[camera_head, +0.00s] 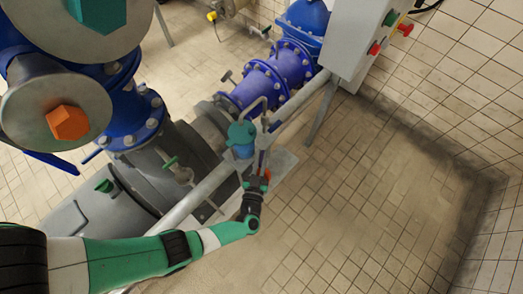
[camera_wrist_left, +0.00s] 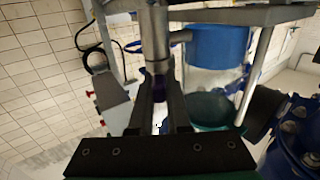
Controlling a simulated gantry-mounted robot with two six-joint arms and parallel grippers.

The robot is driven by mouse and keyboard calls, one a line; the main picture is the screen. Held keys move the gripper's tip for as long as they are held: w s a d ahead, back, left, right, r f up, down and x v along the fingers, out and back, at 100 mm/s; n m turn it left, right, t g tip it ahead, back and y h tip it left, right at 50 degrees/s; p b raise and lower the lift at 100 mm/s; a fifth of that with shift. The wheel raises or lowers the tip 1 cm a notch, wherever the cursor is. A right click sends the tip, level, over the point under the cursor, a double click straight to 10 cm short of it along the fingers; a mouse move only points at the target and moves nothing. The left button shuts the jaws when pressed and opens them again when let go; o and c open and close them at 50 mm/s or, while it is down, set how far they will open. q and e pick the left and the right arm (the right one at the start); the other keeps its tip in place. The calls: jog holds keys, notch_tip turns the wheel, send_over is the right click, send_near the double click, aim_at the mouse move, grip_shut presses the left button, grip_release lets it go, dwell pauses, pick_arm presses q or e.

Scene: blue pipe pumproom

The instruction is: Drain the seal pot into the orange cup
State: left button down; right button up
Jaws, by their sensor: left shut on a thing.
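The seal pot (camera_head: 241,138), with a teal cap and blue body, stands on a bracket by the grey rail. In the left wrist view, the picture is inverted and the clear pot (camera_wrist_left: 213,82) shows blue in its lower part. A metal upright pipe (camera_wrist_left: 155,35) runs beside it. My left gripper (camera_head: 258,178) is just in front of the pot. In the left wrist view, its fingers (camera_wrist_left: 160,105) are shut on a dark purple part (camera_wrist_left: 159,88) of this pipe. A small orange-red piece (camera_head: 267,174) shows beside the gripper; I cannot tell whether it is the cup. My right gripper is not in view.
Blue flanged pipework (camera_head: 268,84) and a grey pump (camera_head: 150,172) crowd the area behind and left. A grey control box (camera_head: 350,35) with coloured buttons stands at the upper right. The tiled floor (camera_head: 345,190) at right is clear.

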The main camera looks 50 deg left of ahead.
pick_arm(q)
jog(key=n+g+y+b, duration=0.2)
jog(key=g+y, duration=0.1)
jog(key=shift+w+d+n, duration=0.1)
jog(key=shift+n, duration=0.3)
jog(key=shift+r+n+g+y+b, duration=0.15)
jog(key=shift+n+g+y+b, duration=0.25)
jog(key=shift+g+y, duration=0.1)
jog(key=c, duration=0.9)
grip_release()
jog(key=v, duration=1.1)
jog(key=shift+d, duration=0.25)
